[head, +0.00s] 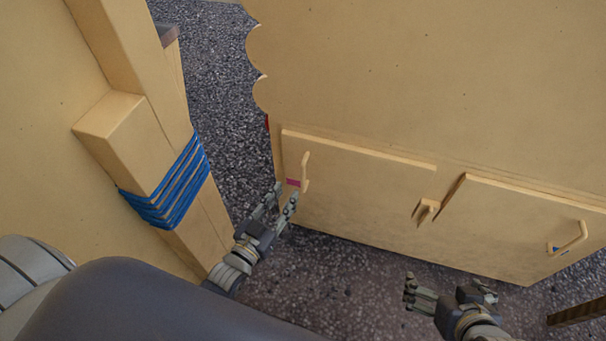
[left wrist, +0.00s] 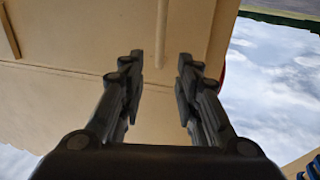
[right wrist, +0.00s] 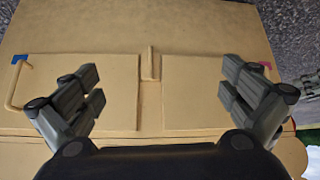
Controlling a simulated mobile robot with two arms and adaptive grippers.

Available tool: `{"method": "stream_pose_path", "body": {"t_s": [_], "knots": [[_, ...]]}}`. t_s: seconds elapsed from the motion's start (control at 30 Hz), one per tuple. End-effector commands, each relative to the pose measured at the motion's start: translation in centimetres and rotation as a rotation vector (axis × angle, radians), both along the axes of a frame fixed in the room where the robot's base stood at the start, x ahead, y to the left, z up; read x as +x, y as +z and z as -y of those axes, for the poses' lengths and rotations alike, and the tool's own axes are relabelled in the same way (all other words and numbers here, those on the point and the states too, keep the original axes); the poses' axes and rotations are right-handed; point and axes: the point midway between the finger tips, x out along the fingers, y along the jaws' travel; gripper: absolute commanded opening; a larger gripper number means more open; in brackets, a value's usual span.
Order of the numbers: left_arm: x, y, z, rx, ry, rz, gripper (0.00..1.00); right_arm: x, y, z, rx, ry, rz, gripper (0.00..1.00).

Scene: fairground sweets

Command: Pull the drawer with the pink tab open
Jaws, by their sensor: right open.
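The pink tab (head: 293,182) is on the left of two wooden fronts low on the tan cabinet, beside an upright wooden handle (head: 305,172). It also shows at the right of the right wrist view (right wrist: 264,64), partly behind a finger. My left gripper (head: 279,196) is open and empty, just in front of and below the tab and handle in the head view; contact cannot be told. In the left wrist view its fingers (left wrist: 160,72) are apart over tan wood, and no tab shows. My right gripper (head: 449,287) is open and empty, below the right front.
The right front (head: 510,225) has a blue tab (head: 552,248) and a wooden handle (head: 577,240). A wooden latch (head: 426,209) sits between the fronts. At left, a wooden post (head: 125,125) with blue cord (head: 170,190) stands close to my left arm. Dark speckled ground lies between.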

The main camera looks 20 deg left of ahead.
Motion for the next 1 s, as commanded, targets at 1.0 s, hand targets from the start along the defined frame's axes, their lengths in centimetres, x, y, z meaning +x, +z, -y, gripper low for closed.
{"method": "stream_pose_path", "body": {"t_s": [1.0], "knots": [[10.3,0.0,1.7,0.000,0.000,-0.003,0.31,8.3,9.3,-3.5,0.135,0.041,0.586,1.00]]}}
